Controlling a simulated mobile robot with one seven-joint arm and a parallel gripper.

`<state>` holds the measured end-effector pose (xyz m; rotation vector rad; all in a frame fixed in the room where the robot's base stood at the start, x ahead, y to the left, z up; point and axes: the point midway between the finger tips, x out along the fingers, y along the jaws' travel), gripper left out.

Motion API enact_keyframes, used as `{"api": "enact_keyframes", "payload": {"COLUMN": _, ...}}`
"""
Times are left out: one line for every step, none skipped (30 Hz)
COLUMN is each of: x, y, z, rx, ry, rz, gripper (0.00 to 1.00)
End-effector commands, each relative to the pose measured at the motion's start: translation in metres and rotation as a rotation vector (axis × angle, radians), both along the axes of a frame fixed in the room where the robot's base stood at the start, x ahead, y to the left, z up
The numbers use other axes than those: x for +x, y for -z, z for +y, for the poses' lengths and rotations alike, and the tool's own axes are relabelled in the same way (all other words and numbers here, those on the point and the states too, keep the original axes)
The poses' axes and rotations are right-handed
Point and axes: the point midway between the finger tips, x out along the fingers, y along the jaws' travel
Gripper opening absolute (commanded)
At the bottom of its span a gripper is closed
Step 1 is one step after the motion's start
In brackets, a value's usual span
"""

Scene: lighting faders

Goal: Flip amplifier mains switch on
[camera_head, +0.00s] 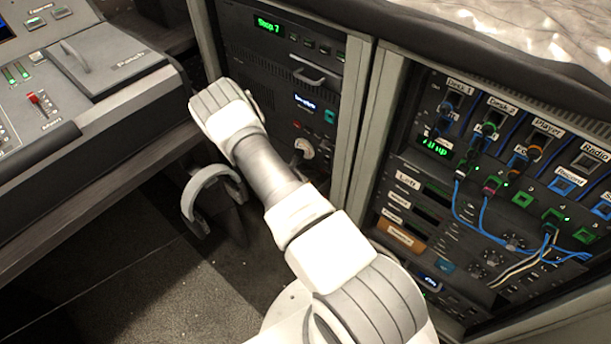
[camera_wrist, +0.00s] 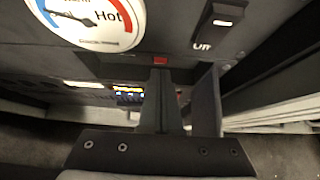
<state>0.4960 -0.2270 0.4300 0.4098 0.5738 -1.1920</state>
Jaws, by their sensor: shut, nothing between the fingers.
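In the wrist view a black rocker switch (camera_wrist: 222,22) with a pale bar sits at the upper right on a dark panel. A label below it appears to read Off. My gripper (camera_wrist: 160,78) is shut and empty, its dark fingers pointing up the picture, below and left of the switch and apart from it. I cannot tell whether the fingertips touch the panel. In the head view my arm crosses in front of the left rack (camera_head: 275,60); my fingertips and the switch cannot be made out there.
A round white gauge (camera_wrist: 100,22) marked Hot is left of the switch. A small red light (camera_wrist: 160,60) is near my fingertips. In the head view a patch rack (camera_head: 480,190) with blue cables stands right, and a mixing desk (camera_head: 120,60) stands left.

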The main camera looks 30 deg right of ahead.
Motion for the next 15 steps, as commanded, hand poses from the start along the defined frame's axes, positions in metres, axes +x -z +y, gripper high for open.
{"api": "enact_keyframes", "payload": {"x": -0.0011, "y": -0.0018, "z": -0.0043, "rx": 0.001, "ry": 0.001, "rz": 0.001, "gripper": 0.0}}
{"api": "enact_keyframes", "payload": {"x": -0.0013, "y": -0.002, "z": -0.0061, "rx": 0.001, "ry": 0.0, "rz": 0.0, "gripper": 0.0}}
{"api": "enact_keyframes", "payload": {"x": -0.0013, "y": -0.0022, "z": -0.0081, "rx": 0.001, "ry": -0.001, "rz": 0.0, "gripper": 0.0}}
{"api": "enact_keyframes", "payload": {"x": -0.0014, "y": -0.0023, "z": -0.0092, "rx": 0.001, "ry": -0.002, "rz": 0.0, "gripper": 0.0}}
{"api": "enact_keyframes", "payload": {"x": -0.0015, "y": -0.0024, "z": -0.0101, "rx": 0.002, "ry": -0.002, "rz": 0.0, "gripper": 0.0}}
{"api": "enact_keyframes", "payload": {"x": -0.0016, "y": -0.0025, "z": -0.0111, "rx": 0.002, "ry": -0.003, "rz": 0.001, "gripper": 0.0}}
{"api": "enact_keyframes", "payload": {"x": -0.0016, "y": -0.0024, "z": -0.0117, "rx": 0.002, "ry": -0.004, "rz": 0.0, "gripper": 0.0}}
{"api": "enact_keyframes", "payload": {"x": -0.0017, "y": -0.0025, "z": -0.012, "rx": 0.002, "ry": -0.004, "rz": 0.0, "gripper": 0.0}}
{"api": "enact_keyframes", "payload": {"x": -0.0017, "y": -0.0025, "z": -0.0124, "rx": 0.002, "ry": -0.004, "rz": 0.0, "gripper": 0.0}}
{"api": "enact_keyframes", "payload": {"x": -0.0016, "y": -0.0025, "z": -0.0125, "rx": 0.002, "ry": -0.005, "rz": 0.001, "gripper": 0.0}}
{"api": "enact_keyframes", "payload": {"x": -0.0016, "y": -0.0024, "z": -0.0126, "rx": 0.002, "ry": -0.005, "rz": 0.001, "gripper": 0.0}}
{"api": "enact_keyframes", "payload": {"x": -0.0016, "y": -0.0024, "z": -0.0126, "rx": 0.002, "ry": -0.005, "rz": 0.001, "gripper": 0.0}}
{"api": "enact_keyframes", "payload": {"x": -0.0016, "y": -0.0024, "z": -0.0126, "rx": 0.002, "ry": -0.005, "rz": 0.001, "gripper": 0.0}}
{"api": "enact_keyframes", "payload": {"x": -0.0016, "y": -0.0024, "z": -0.0126, "rx": 0.002, "ry": -0.005, "rz": 0.001, "gripper": 0.0}}
{"api": "enact_keyframes", "payload": {"x": -0.0016, "y": -0.0024, "z": -0.0126, "rx": 0.002, "ry": -0.005, "rz": 0.001, "gripper": 0.0}}
